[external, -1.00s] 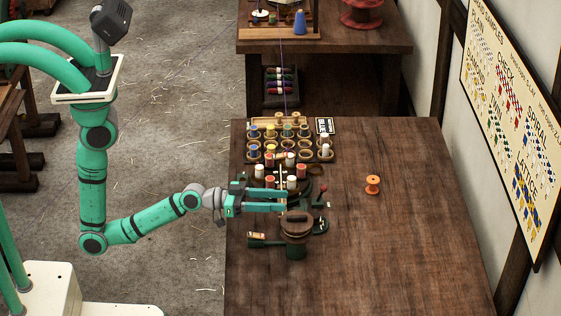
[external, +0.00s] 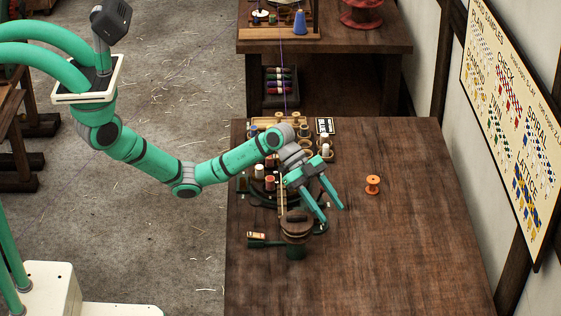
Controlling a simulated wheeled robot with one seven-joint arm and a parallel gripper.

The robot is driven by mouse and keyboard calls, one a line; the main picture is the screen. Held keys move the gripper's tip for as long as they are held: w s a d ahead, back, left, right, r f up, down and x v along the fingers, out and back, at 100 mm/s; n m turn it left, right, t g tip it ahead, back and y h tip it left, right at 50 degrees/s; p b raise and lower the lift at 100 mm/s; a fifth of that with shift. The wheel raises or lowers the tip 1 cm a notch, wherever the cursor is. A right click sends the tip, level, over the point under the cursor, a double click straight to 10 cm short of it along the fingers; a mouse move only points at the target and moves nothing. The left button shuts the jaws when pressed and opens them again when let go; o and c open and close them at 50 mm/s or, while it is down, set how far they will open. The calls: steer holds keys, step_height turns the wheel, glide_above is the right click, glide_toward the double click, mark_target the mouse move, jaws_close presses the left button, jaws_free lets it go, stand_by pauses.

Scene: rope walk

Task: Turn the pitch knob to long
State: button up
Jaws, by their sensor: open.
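My green gripper (external: 331,213) is open and empty. It points down and to the right over the braiding device on the table, one fingertip close to the dark dial-like part (external: 321,228) at the device's right side. That part may be the pitch knob; its markings and setting are too small to read, and my gripper partly covers it. I cannot tell whether the fingertip touches it. A round brown wooden top (external: 296,220) of the device stands just left of the fingertips.
A rack of bobbins (external: 326,150) stands behind my gripper, partly hidden by my arm. An orange spool (external: 372,184) stands to the right. The bench (external: 400,250) is clear to the right and front.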

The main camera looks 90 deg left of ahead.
steer(key=s+a+f+m+g+y, duration=0.1)
steer(key=s+a+g+y, duration=0.15)
steer(key=a, duration=0.55)
steer(key=s+a+f+m+g+y, duration=0.1)
steer(key=s+a+g, duration=0.15)
steer(key=a, duration=0.45)
steer(key=shift+g+y, duration=0.25)
steer(key=shift+g, duration=0.05)
steer(key=x, duration=1)
steer(key=shift+w+f, duration=0.2)
steer(key=shift+w, duration=0.2)
steer(key=c, duration=1.1)
steer(key=shift+o, duration=0.2)
